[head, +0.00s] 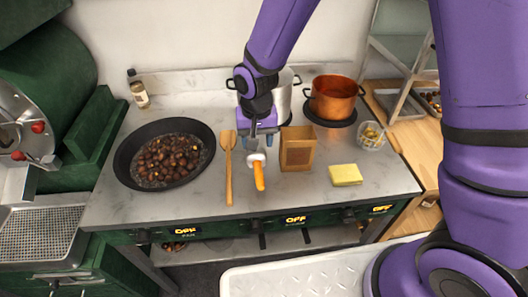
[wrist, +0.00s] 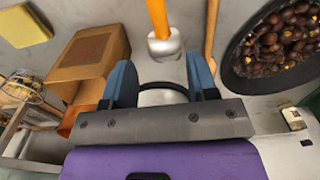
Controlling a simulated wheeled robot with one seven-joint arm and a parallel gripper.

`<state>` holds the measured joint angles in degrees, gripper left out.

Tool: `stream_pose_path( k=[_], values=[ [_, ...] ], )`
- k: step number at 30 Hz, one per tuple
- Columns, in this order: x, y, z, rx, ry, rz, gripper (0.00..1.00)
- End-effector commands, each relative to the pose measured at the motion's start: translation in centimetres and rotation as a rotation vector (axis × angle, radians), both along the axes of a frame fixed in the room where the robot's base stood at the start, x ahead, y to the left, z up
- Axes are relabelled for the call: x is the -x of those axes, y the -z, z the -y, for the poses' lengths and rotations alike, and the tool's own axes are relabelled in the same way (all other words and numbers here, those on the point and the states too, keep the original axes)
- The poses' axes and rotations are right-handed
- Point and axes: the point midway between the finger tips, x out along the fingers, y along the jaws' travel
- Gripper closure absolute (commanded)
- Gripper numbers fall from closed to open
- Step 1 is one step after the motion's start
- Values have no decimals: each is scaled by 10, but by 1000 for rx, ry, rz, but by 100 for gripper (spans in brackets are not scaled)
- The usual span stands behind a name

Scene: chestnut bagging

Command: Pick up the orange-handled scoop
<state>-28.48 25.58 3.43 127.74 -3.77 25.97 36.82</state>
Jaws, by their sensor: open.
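The scoop lies on the grey counter, with its orange handle (head: 259,177) pointing toward the counter's front edge and its pale metal head (head: 257,157) toward the back. In the wrist view its orange handle (wrist: 157,18) runs off the top edge, with the metal end (wrist: 164,46) below it. My gripper (head: 261,144) is at the head end of the scoop, on its far side from the front edge. Its blue fingers (wrist: 160,78) are spread wide with no object clamped between them. The scoop's far end is partly hidden by my gripper.
A wooden spatula (head: 229,170) lies left of the scoop, and a brown paper bag (head: 297,149) stands close on its right. A black pan of chestnuts (head: 123,158) is farther left. A yellow sponge (head: 345,174) lies right. Two pots, including a copper one (head: 334,97), stand behind.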

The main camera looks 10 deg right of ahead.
Motion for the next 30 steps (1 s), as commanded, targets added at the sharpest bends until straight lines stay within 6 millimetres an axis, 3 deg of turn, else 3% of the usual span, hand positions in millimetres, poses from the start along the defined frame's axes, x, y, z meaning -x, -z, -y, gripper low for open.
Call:
stream_pose_path(
  k=[5,15,23,30],
  values=[
    [3,19,-9,6,1,-14,47],
    [3,62,-9,6,1,-16,47],
    [3,77,-8,6,2,-14,47],
    [4,109,-5,6,1,-15,47]
  ],
)
